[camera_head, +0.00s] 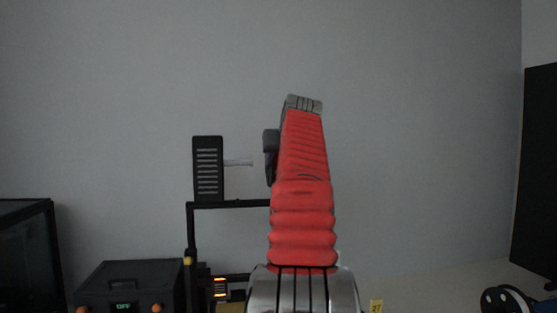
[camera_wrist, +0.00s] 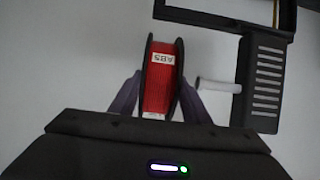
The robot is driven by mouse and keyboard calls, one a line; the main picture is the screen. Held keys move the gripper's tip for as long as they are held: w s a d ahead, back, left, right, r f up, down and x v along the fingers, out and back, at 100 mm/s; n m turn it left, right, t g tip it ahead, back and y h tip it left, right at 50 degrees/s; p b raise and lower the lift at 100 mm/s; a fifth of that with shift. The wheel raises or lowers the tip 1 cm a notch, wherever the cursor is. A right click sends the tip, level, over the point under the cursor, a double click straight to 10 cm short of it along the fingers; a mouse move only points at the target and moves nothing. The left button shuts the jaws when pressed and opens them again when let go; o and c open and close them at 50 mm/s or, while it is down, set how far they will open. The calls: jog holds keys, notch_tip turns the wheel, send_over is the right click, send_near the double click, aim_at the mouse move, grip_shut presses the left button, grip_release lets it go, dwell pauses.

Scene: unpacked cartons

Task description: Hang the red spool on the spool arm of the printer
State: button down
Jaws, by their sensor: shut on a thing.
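The red spool (camera_wrist: 161,75) shows edge-on in the wrist view, with dark flanges and an "ABS" label. My gripper (camera_wrist: 160,80) is shut on it, one finger at each flange. The pale spool arm (camera_wrist: 218,86) juts left from a black slotted bracket (camera_wrist: 262,78) toward the spool's right flange, with a small gap in the picture. In the head view the spool arm (camera_head: 238,162) points right from its bracket (camera_head: 208,168), on top of the printer's black frame (camera_head: 228,204). A dark part shows beyond its tip; my red-sleeved arm hides most of the spool and gripper there.
A black box (camera_head: 128,285) with a small display stands at the lower left, beside a dark-screened unit (camera_head: 30,255). A dark panel (camera_head: 537,180) is at the right. Another spool (camera_head: 505,300) lies lower right, with a yellow "27" tag (camera_head: 376,306) left of it.

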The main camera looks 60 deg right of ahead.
jog(key=shift+w+a+r, duration=0.15)
jog(key=shift+a, duration=0.05)
jog(key=shift+w+a+f, duration=0.25)
jog(key=shift+w+a, duration=1.55)
jog(key=shift+w, duration=0.25)
jog(key=shift+w+a+f, duration=0.2)
jog(key=shift+w+a, duration=1.55)
jog(key=shift+w, duration=0.3)
jog(key=shift+w+a+f, duration=0.4)
jog(key=shift+w+f, duration=0.05)
